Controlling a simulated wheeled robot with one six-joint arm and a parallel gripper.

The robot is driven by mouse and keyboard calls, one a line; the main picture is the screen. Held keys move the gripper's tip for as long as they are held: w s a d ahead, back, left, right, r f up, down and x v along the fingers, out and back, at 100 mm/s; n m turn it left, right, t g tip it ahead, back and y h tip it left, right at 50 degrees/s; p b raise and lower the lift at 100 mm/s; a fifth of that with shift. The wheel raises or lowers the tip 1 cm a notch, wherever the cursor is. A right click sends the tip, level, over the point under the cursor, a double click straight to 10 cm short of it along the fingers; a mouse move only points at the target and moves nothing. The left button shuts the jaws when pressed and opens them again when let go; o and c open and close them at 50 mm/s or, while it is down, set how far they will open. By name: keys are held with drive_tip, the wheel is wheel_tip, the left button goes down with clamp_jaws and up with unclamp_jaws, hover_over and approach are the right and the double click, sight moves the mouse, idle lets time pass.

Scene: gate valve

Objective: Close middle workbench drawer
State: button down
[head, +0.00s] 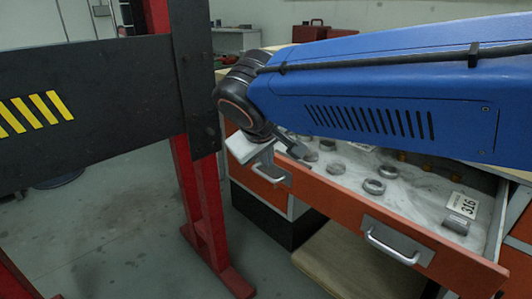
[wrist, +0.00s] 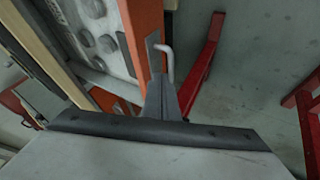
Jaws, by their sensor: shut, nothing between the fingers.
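The open workbench drawer has an orange front (head: 335,203) and a pale, marbled inside (head: 405,187). Metal rings and a block lie in it. Its silver handle (head: 390,247) is on the front. My gripper (head: 293,146) is at the far left end of the drawer front, partly hidden by my blue arm. In the wrist view my gripper (wrist: 163,82) has its fingers together and empty, close beside an orange front (wrist: 146,35) and a bent handle (wrist: 171,62). I cannot tell whether they touch.
Another orange front with a handle (head: 270,174) shows below my gripper, left of the open drawer. A red post (head: 203,205) with a dark beam (head: 85,115) stands at the left. The grey floor (head: 110,225) between has free room. A wooden board (head: 350,268) lies below the drawer.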

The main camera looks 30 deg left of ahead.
sight(270, 173)
drive_tip(key=shift+x, duration=2.7)
drive_tip(key=w+d, duration=0.3)
drive_tip(key=w, duration=0.6)
drive_tip(key=w+d, duration=0.3)
drive_tip(key=w, duration=0.6)
drive_tip(key=w+d, duration=0.2)
drive_tip(key=w, duration=0.6)
drive_tip(key=shift+w+d, duration=0.4)
